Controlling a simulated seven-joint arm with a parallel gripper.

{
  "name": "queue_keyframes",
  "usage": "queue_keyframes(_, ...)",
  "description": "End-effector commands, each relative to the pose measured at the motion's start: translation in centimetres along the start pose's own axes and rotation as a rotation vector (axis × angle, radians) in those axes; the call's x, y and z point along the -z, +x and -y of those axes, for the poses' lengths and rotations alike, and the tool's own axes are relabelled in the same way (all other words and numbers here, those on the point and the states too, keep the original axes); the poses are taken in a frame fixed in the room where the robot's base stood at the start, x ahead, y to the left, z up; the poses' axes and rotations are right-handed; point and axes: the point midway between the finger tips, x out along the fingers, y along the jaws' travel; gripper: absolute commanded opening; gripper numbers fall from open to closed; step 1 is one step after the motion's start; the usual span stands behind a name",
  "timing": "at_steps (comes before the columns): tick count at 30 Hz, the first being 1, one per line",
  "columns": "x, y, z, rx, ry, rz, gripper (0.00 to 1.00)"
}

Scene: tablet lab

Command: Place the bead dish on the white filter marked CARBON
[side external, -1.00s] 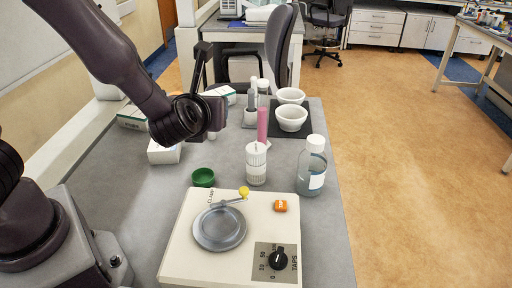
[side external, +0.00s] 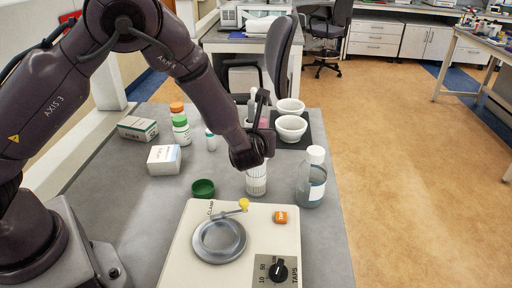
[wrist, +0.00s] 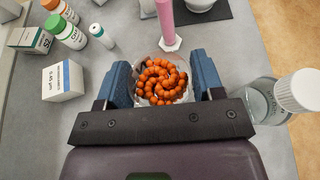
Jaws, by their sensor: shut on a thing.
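A dish of orange-brown beads (wrist: 160,83) sits between the two blue fingers of my gripper (wrist: 163,78) in the wrist view. The fingers are shut on it. In the side external view my gripper (side external: 252,152) is at the upper part of a white ribbed cylinder (side external: 257,182), which looks like the filter; I cannot read a CARBON mark. The gripper and wrist hide the dish and the cylinder's top there. I cannot tell whether the dish touches the cylinder.
A pink cylinder (wrist: 166,22) stands just behind. A capped bottle (side external: 311,180) is close on the right. White bowls (side external: 291,128) are behind. Boxes (side external: 164,159) and small bottles (side external: 181,130) stand left.

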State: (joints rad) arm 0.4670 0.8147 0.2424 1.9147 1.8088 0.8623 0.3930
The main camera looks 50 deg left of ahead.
Motion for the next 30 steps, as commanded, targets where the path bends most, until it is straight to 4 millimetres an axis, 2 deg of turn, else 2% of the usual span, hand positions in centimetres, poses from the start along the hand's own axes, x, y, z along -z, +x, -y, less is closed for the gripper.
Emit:
queue_keyframes(7,3.0,1.4,0.2,-0.001,0.003,-0.002,0.37)
queue_keyframes(19,3.4,1.6,0.2,0.0,0.001,-0.001,0.37)
queue_keyframes(20,3.4,1.6,0.2,0.0,0.0,-0.001,0.64)
queue_keyframes(23,3.4,1.6,0.2,0.0,0.0,-0.001,0.87)
queue_keyframes(30,3.4,1.6,0.2,0.0,0.0,-0.001,0.87)
